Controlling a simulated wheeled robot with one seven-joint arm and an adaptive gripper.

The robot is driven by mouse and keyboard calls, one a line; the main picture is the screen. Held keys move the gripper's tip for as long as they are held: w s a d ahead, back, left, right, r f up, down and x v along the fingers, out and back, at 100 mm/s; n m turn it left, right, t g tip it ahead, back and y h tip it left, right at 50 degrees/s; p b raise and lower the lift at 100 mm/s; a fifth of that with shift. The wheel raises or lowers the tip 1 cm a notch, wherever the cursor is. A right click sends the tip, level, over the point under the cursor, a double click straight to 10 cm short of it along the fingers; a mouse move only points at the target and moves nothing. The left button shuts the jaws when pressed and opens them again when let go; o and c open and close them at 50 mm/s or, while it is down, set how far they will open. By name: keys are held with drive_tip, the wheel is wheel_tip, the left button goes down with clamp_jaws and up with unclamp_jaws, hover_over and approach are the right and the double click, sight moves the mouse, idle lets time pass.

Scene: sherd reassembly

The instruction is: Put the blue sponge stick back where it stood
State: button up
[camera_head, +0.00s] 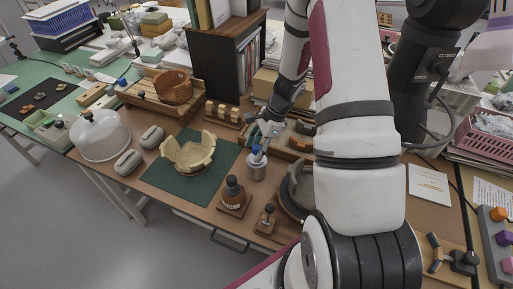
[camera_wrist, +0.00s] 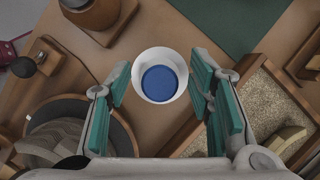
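The blue sponge stick (camera_head: 256,149) shows as a blue top at the mouth of a pale grey jar (camera_head: 257,169) on the brown table. In the wrist view, the blue round top (camera_wrist: 159,83) sits inside the jar's white rim (camera_wrist: 160,54); the rest of the stick is hidden. My gripper (camera_head: 262,135) is just above the jar. In the wrist view, its teal-padded fingers (camera_wrist: 160,78) are spread to either side of the rim, with nothing held between them. Whether a finger touches the rim, I cannot tell.
A pale assembled bowl (camera_head: 188,154) stands on a green mat (camera_head: 215,174) to the left. Dark knobbed stand (camera_head: 233,197) and a smaller one (camera_head: 268,218) are in front. A round turntable (camera_wrist: 110,120) and a sand-filled tray (camera_wrist: 262,100) flank my fingers closely.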

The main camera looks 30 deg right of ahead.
drive_tip(key=v, duration=1.2)
drive_tip(key=shift+a+r, duration=0.1)
drive_tip(key=s+a+r+n+t+h, duration=0.1)
drive_tip(key=s+a+r+n, duration=0.5)
drive_tip(key=r, duration=0.4)
drive_tip(key=s+a+r+n+t+h, duration=0.1)
drive_tip(key=s+a+r+n+h, duration=0.15)
drive_tip(key=a+r+n, duration=0.65)
drive_tip(key=s+a+r+n+t, duration=0.1)
drive_tip(key=s+r+n, duration=0.3)
drive_tip(key=s, duration=0.6)
drive_tip(key=a+n+h, duration=0.1)
drive_tip(key=n, duration=0.1)
drive_tip(key=shift+r+n+t, duration=0.3)
drive_tip(key=shift+r+t, duration=0.1)
